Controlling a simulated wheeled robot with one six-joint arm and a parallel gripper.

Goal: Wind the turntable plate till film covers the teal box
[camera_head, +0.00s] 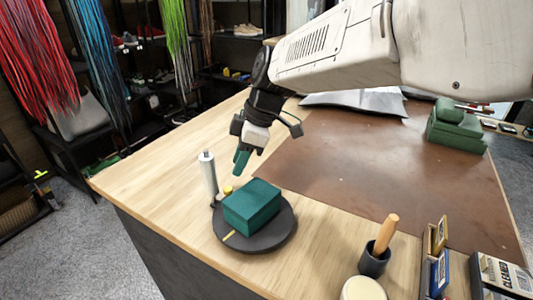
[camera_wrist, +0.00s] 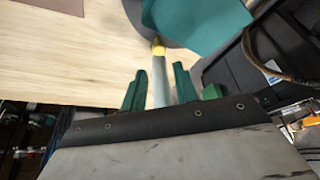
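The teal box (camera_head: 252,204) sits on the dark round turntable plate (camera_head: 270,240) near the table's edge. The box's faces look bare, with no film visible on them. It also shows at the top of the wrist view (camera_wrist: 208,22). A white upright roll (camera_head: 208,174) stands beside the plate. A small yellow knob (camera_head: 228,190) shows by the box, and a yellow tip (camera_wrist: 158,42) tops a pale rod (camera_wrist: 160,82) in the wrist view. My gripper (camera_head: 240,164) is above and behind the plate. Its green fingers (camera_wrist: 159,85) are apart, with the rod showing between them; contact is not visible.
A brush with a wooden handle (camera_head: 386,234) stands in a dark cup, with a round pale-topped jar (camera_head: 363,289) and boxes at the front right. A brown mat (camera_head: 360,165) covers the table's right side, with a green block (camera_head: 456,128) at its back. The left tabletop is clear.

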